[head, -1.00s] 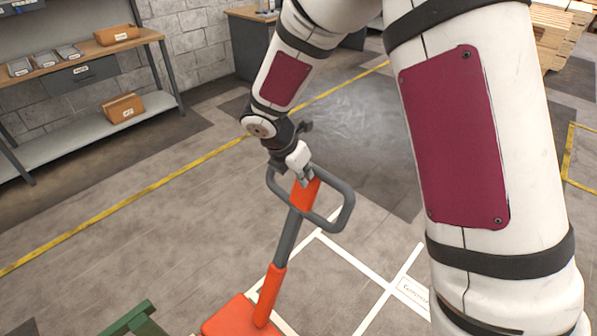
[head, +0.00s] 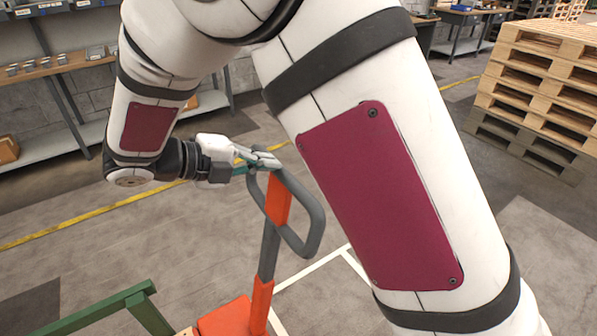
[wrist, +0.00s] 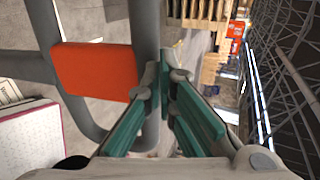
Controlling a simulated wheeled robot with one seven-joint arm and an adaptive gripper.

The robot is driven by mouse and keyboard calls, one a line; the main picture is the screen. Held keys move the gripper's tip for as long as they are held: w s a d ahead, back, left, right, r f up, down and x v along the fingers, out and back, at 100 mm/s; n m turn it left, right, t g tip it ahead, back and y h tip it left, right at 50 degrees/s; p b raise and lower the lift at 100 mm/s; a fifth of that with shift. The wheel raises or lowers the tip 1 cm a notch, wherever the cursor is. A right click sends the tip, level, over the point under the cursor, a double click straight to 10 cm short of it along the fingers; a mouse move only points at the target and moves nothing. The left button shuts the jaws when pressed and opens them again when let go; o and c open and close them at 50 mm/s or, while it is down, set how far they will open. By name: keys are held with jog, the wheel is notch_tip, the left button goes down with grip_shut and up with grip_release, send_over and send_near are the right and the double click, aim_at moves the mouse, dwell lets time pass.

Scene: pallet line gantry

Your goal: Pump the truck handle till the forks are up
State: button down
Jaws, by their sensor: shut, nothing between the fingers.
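The pallet truck's handle is a grey loop (head: 313,218) with an orange middle piece (head: 278,203), on a grey and orange shaft (head: 268,255) that stands nearly upright. My gripper (head: 272,161) lies roughly level at the top left of the loop, its teal-padded fingers shut and empty. In the wrist view the shut fingertips (wrist: 165,78) overlap a grey bar of the loop (wrist: 145,35), with the orange piece (wrist: 95,70) to their left. I cannot tell whether they touch it. The orange truck base (head: 226,318) shows at the bottom edge. The forks are out of view.
A green frame (head: 100,312) stands left of the truck base. A shelf bench (head: 60,65) runs along the back wall. Stacked wooden pallets (head: 545,85) stand at the right. The floor behind the handle is open, with yellow and white lines.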

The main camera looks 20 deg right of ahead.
jog(key=x, duration=1.3)
jog(key=shift+d+f+b, duration=0.15)
jog(key=shift+d+b, duration=0.15)
jog(key=shift+b, duration=0.15)
jog(key=shift+w, duration=0.1)
jog(key=x, duration=1.1)
jog(key=shift+f+b, duration=0.15)
jog(key=shift+b, duration=0.3)
jog(key=shift+d, duration=0.1)
